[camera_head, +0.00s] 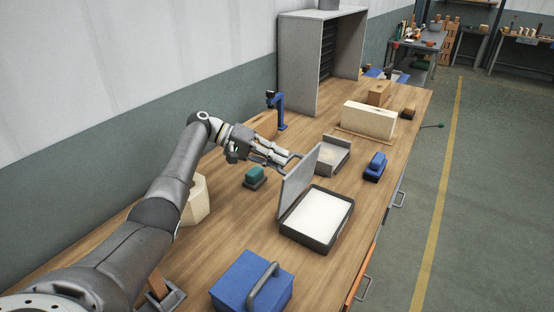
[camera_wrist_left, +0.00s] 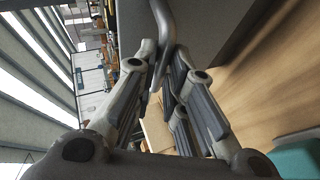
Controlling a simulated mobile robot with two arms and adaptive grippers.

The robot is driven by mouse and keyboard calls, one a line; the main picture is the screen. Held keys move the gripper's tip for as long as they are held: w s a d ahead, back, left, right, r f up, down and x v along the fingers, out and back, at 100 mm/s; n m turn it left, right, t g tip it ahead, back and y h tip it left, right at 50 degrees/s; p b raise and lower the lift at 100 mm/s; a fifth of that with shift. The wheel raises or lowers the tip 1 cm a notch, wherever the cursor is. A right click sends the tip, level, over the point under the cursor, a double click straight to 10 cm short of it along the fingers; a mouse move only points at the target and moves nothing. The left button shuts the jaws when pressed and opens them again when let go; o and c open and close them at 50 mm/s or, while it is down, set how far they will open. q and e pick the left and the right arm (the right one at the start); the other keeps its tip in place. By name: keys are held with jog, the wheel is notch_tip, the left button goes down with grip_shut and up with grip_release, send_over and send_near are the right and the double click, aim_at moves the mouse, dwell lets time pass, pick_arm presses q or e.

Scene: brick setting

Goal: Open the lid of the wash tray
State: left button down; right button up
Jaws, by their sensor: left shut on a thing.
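The wash tray (camera_head: 307,240) is a dark, shallow box with a white inside, standing on the wooden workbench. Its grey lid (camera_head: 299,183) stands raised, close to upright, along the tray's left edge. My left gripper (camera_head: 287,161) is at the lid's top edge, shut on the lid's handle. In the left wrist view the handle (camera_wrist_left: 164,22) is a bent grey bar running down between the fingers (camera_wrist_left: 160,85), with the lid's dark face (camera_wrist_left: 195,28) beside it. My right gripper is in neither view.
A blue box with a grey handle (camera_head: 246,284) stands in front of the tray. A green block (camera_head: 256,174) lies left of the lid. A grey open box (camera_head: 335,160) and a blue item (camera_head: 375,166) are behind it. A grey cabinet (camera_head: 298,62) stands farther back.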

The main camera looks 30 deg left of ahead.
pick_arm(q)
jog(key=shift+s+d+f, duration=0.1)
jog(key=shift+s+f, duration=0.15)
jog(key=shift+f, duration=0.7)
jog(key=c, duration=1.5)
grip_release()
jog(key=shift+w, duration=0.15)
jog(key=shift+w+r, duration=0.1)
jog(key=shift+w, duration=0.05)
jog(key=shift+r, duration=0.15)
jog(key=v, duration=1.2)
jog(key=shift+w, duration=0.1)
